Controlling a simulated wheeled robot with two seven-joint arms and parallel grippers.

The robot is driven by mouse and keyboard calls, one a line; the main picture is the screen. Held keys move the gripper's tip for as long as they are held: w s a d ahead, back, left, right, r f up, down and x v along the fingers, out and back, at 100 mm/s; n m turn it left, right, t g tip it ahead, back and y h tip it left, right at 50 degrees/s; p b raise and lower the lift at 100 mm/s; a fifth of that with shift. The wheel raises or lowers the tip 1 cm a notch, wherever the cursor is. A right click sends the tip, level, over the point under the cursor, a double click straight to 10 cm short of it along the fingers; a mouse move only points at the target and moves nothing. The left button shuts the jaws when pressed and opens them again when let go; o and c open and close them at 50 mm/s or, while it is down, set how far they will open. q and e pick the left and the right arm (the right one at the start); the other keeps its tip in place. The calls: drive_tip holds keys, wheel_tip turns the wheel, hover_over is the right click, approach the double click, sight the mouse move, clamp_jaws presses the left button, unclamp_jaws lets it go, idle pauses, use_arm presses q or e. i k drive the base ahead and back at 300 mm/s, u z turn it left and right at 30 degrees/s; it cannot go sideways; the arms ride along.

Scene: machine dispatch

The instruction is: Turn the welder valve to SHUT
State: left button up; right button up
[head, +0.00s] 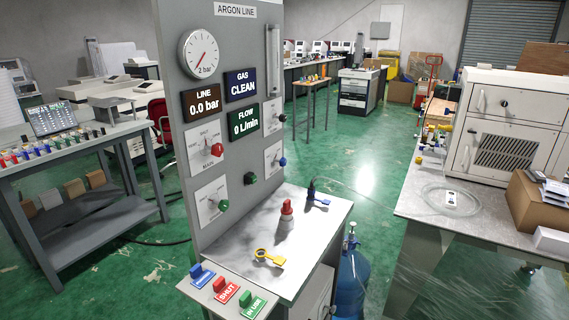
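The grey "ARGON LINE" panel (235,60) stands upright left of centre. It carries several white valve plates with coloured knobs: a red knob (217,149), a green knob (223,205), a dark knob (282,117) and a blue knob (283,162). Another green knob (250,178) sits between them. A red "SHUT" tag (227,291) stands on the front ledge between a blue tag (202,275) and a green "IN USE" tag (252,305). Neither gripper is in view.
A worktop (325,235) beside the panel holds a red-topped fitting (286,212), a yellow key-like piece (268,257) and a blue-handled piece (318,200). A blue cylinder (352,280) stands right of it. The gauge (200,54) reads low; the line display (202,102) shows 0.0 bar.

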sight(283, 161)
drive_tip(key=z, duration=1.65)
drive_tip(key=i, duration=1.15)
drive_tip(key=u, duration=2.4)
